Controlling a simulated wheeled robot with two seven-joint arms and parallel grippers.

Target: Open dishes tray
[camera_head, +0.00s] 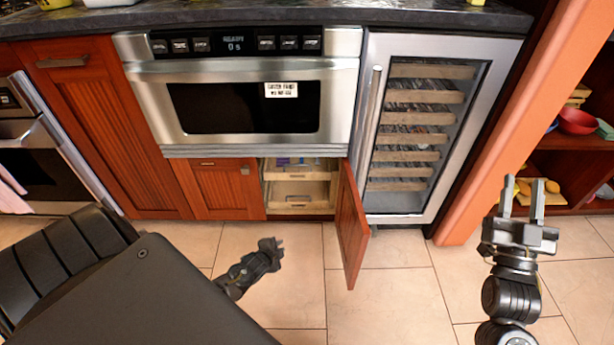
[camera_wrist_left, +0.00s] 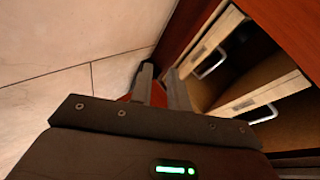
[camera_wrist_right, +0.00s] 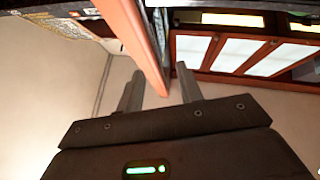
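The right door (camera_head: 351,225) of the low cabinet under the microwave stands open. Inside are two light wooden trays, an upper tray (camera_head: 313,175) with items in it and a lower tray (camera_head: 318,210). The left wrist view shows their metal handles, one (camera_wrist_left: 211,63) and another (camera_wrist_left: 262,114), to the right of my fingers. Which one is the dishes tray I cannot tell. My left gripper (camera_head: 279,246) is in front of the cabinet, apart from the trays, with a gap between its fingers and nothing held. My right gripper (camera_head: 522,192) is open and empty at the far right.
The microwave drawer (camera_head: 243,142) is shut above the cabinet. The left cabinet door (camera_head: 219,189) is shut. A wine cooler (camera_head: 450,50) stands to the right, then an orange post (camera_head: 530,120) and open shelves. Tiled floor in front is clear.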

